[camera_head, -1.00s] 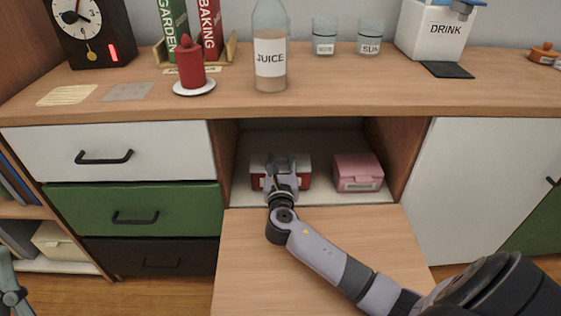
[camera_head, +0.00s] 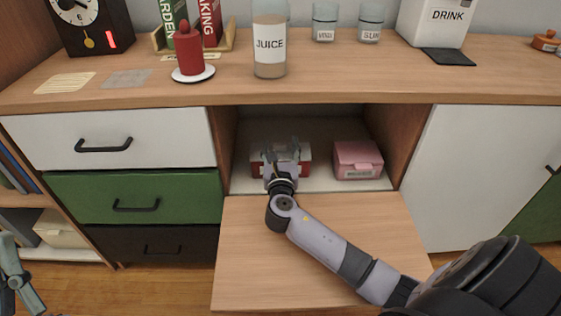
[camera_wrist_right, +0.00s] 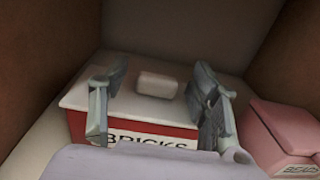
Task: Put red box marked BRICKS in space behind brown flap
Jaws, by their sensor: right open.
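The red box marked BRICKS (camera_head: 304,160) has a white lid and stands inside the open compartment behind the lowered brown flap (camera_head: 315,245). In the right wrist view the box (camera_wrist_right: 78,124) shows its label and a small white lid knob. My right gripper (camera_head: 281,148) reaches into the compartment from the front. Its fingers (camera_wrist_right: 160,100) are spread apart above the lid, one on each side of the knob, and appear not to grip it. The arm and gripper hide part of the box front.
A pink box (camera_head: 358,160) stands to the right of the red box in the compartment; it also shows in the right wrist view (camera_wrist_right: 280,138). Compartment walls stand close on both sides. A juice bottle (camera_head: 269,45) and red candle (camera_head: 188,52) stand on the top above.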

